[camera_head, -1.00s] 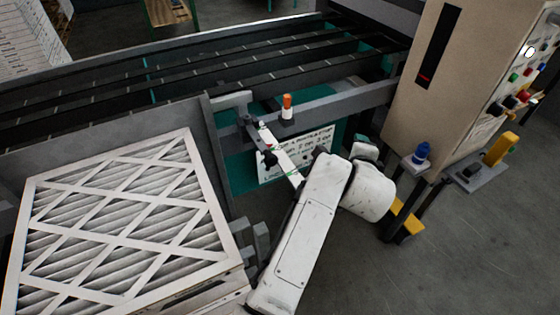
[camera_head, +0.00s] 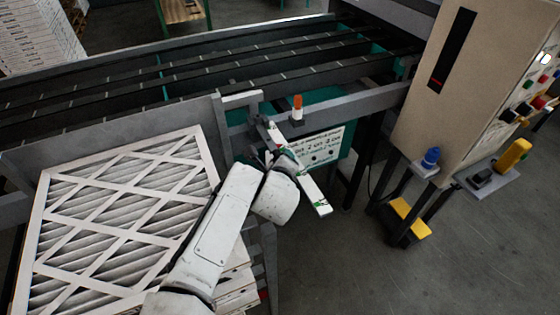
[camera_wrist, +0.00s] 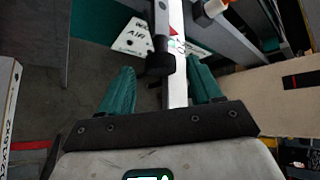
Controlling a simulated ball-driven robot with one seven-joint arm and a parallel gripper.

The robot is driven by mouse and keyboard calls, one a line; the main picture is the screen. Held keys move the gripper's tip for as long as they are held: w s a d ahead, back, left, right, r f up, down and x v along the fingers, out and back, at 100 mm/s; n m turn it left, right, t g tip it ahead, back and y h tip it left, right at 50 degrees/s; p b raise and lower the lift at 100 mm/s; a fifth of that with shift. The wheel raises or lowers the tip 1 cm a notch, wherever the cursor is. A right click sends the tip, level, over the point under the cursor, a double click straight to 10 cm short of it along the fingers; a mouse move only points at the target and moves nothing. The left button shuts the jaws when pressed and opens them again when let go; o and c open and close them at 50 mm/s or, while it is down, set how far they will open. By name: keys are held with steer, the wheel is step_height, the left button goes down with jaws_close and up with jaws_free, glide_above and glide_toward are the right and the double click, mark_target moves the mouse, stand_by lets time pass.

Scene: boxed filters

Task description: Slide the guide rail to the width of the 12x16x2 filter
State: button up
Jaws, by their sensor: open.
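A white scale bar (camera_head: 315,193) with green marks sticks out from the conveyor's near side. In the wrist view, the bar (camera_wrist: 177,88) runs between the fingers of my gripper, with a black knob (camera_wrist: 160,63) beside it and a red mark farther up. My gripper (camera_wrist: 161,88) is open, its two teal fingers on either side of the bar; I cannot tell whether either touches. In the head view my gripper (camera_head: 279,158) is at the bar, mostly hidden by my wrist. Which part is the guide rail is not clear. A pleated filter (camera_head: 130,200) lies on a stack at left.
An orange-capped post (camera_head: 297,107) stands on the conveyor side, with a lettered sign (camera_head: 322,147) below. A beige control cabinet (camera_head: 430,95) with buttons and a blue knob (camera_head: 431,157) is at right. Open floor (camera_head: 360,270) lies in front.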

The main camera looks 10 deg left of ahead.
steer(key=shift+x, duration=0.9)
jaws_close()
